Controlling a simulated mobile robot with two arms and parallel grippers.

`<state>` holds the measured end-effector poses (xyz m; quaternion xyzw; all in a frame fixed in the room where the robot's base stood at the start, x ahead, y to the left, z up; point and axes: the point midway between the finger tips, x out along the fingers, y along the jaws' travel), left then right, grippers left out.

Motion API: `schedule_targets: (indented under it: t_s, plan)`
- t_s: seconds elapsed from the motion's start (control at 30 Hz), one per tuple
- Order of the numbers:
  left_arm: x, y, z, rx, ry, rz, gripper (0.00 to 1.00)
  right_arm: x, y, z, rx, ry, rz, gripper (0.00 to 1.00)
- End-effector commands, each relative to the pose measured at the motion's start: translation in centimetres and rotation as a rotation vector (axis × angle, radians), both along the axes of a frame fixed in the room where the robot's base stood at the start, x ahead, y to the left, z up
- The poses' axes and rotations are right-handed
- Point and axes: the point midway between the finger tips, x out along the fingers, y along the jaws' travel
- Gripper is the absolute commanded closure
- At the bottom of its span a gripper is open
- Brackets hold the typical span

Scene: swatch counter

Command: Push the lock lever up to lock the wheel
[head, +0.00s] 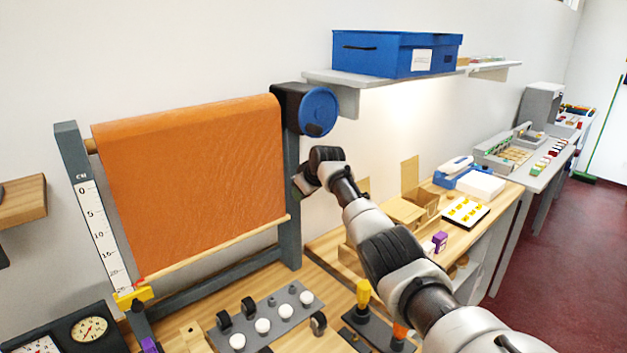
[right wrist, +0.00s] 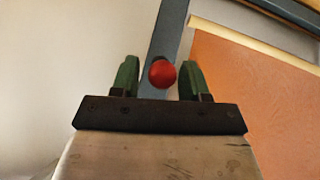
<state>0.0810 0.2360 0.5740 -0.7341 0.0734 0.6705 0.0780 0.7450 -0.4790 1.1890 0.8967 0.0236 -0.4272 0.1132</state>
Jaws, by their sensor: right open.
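The blue wheel (head: 318,110) sits at the top right end of the roller, on the dark grey frame post (head: 290,200). In the right wrist view a red ball knob (right wrist: 162,74), apparently the lock lever's end, shows between the two green fingers of my right gripper (right wrist: 159,84). The fingers are open, with a gap on each side of the knob. In the head view my right gripper (head: 305,186) is beside the post, below the wheel, and the lever cannot be made out there. My left gripper is not in view.
An orange cloth (head: 195,185) hangs from the roller left of the post. A shelf (head: 385,77) with a blue box (head: 390,53) is above right. Below, a grey knob panel (head: 268,318) and cardboard boxes (head: 408,208) stand on the wooden counter.

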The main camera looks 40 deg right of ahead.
Motion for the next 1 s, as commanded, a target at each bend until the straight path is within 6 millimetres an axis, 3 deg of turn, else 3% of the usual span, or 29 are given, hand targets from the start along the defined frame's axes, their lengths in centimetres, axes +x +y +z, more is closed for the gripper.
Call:
schedule_targets:
  t_s: [0.63,1.0]
  plan:
    - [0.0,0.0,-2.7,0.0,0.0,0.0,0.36,-5.5,0.6,6.5,-0.003,-0.001,0.001,0.55]
    - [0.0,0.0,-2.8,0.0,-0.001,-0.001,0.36,-6.0,0.6,7.2,-0.002,0.001,0.001,0.55]
